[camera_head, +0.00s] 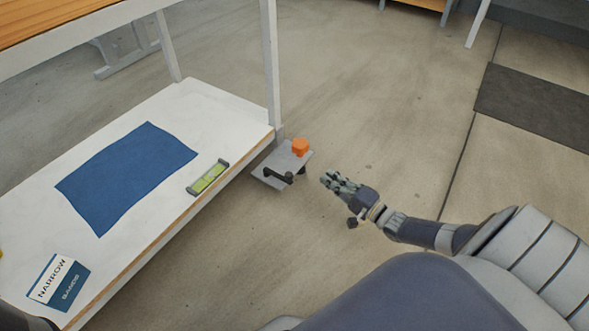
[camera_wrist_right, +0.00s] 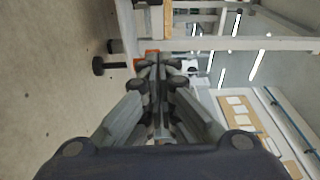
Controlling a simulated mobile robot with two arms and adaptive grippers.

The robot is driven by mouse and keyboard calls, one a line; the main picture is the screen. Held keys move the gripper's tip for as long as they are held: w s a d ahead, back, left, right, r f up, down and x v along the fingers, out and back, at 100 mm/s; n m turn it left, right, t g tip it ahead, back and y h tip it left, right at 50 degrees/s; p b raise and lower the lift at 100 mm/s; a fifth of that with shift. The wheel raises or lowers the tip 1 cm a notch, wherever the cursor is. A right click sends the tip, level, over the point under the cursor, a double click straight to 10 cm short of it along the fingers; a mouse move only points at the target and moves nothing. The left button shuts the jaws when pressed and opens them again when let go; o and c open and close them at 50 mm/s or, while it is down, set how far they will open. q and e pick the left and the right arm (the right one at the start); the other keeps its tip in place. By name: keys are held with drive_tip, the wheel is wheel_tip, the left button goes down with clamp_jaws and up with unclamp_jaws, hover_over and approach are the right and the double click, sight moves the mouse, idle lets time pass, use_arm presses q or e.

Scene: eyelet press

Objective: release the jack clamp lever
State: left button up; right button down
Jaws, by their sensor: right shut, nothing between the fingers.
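The jack clamp is a grey plate (camera_head: 271,168) at the shelf's corner post, with an orange block (camera_head: 300,147) on it. Its black lever (camera_head: 278,176) lies along the plate's near side. My right gripper (camera_head: 324,178) is to the right of the lever, apart from it in the head view, shut and empty. In the right wrist view the shut fingers (camera_wrist_right: 158,65) point toward the clamp. A black knob on a bar (camera_wrist_right: 98,66) shows left of the fingertips, and some orange (camera_wrist_right: 152,52) shows behind them; the fingers hide part of the clamp. My left gripper is not seen.
The white lower shelf (camera_head: 210,105) carries a blue cloth (camera_head: 125,175), a green level (camera_head: 208,177) and a box marked NARROW (camera_head: 58,282). A white post (camera_head: 271,65) rises beside the clamp. The concrete floor around my right gripper is clear; a dark mat (camera_head: 535,110) lies far right.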

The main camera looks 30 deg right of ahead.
sight(278, 175)
drive_tip(key=b+x, duration=0.6)
drive_tip(key=x, duration=0.4)
drive_tip(key=shift+s+a+f, duration=0.1)
drive_tip(key=shift+s+a, duration=0.45)
drive_tip(key=shift+a, duration=0.3)
drive_tip(key=shift+s+a, duration=0.55)
drive_tip(key=shift+a, duration=0.3)
drive_tip(key=shift+s+a+m+h+p, duration=0.25)
drive_tip(key=shift+m+h+p, duration=0.3)
drive_tip(key=shift+h, duration=0.25)
